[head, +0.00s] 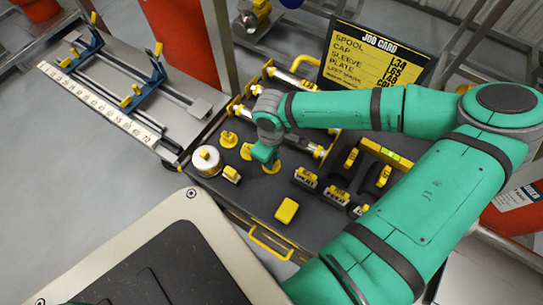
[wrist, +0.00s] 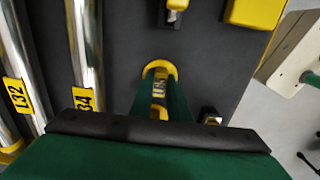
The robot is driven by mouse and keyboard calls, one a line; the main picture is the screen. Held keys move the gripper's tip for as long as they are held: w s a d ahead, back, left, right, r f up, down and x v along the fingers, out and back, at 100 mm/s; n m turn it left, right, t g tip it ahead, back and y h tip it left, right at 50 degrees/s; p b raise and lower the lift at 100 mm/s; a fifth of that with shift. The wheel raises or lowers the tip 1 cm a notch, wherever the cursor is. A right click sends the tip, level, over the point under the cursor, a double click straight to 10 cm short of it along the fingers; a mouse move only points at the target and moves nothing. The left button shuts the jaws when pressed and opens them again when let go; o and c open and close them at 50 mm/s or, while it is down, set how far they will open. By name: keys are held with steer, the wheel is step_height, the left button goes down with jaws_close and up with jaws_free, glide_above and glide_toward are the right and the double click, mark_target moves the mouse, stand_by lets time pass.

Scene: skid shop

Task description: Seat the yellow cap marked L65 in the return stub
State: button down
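The yellow cap marked L65 (wrist: 159,88) is a round flanged piece with a labelled upright grip, standing on the dark tray. Its yellow flange also shows in the head view (head: 272,167), right below my gripper (head: 265,154). In the wrist view my gripper's dark green fingers (wrist: 160,100) lie close along both sides of the cap's grip and appear shut on it. The flange still looks level with the tray. I cannot make out the return stub.
Metal spools lie beside the cap, one labelled L32 (wrist: 16,93). Black blocks with yellow tags (head: 305,178) stand to the right, and a yellow block (head: 287,210) lies nearer. The job card (head: 375,60) stands behind. A ruler bench (head: 100,100) is at left.

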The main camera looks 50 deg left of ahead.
steer(key=shift+r, duration=0.15)
steer(key=shift+r, duration=3.35)
